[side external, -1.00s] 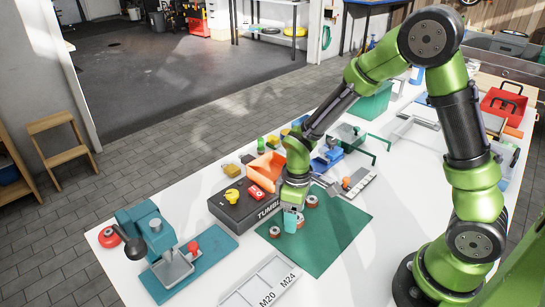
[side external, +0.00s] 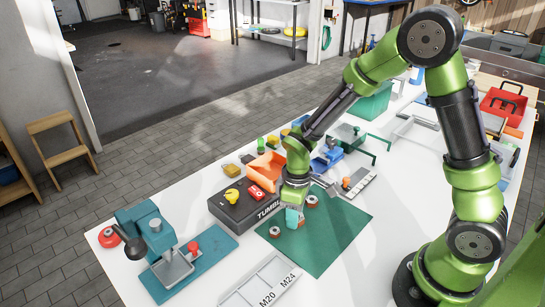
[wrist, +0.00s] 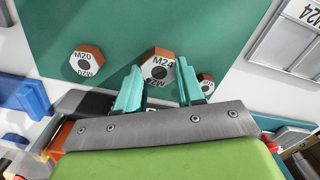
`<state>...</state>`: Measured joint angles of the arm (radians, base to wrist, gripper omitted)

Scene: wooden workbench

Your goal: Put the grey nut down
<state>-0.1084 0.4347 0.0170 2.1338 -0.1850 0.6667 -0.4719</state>
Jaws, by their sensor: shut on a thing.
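The nut marked M24 (wrist: 158,66) has copper-brown sides and a pale grey face. In the wrist view it sits between the tips of my gripper's teal fingers (wrist: 159,82). My gripper (side external: 292,218) is shut on this nut, low over the green mat (side external: 340,230). In the side view the fingers largely hide the nut, and I cannot tell whether it touches the mat. A similar nut marked M20 (wrist: 88,61) lies on the mat to the left in the wrist view. Another nut (wrist: 206,84) is partly hidden behind the right finger. No nut looks wholly grey.
A pale tray with M20 and M24 labels (side external: 252,300) lies at the front. A dark box (side external: 238,209) stands left of my gripper, with an orange bin (side external: 266,166) behind. A teal press (side external: 160,240) stands front left. The mat's right part is clear.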

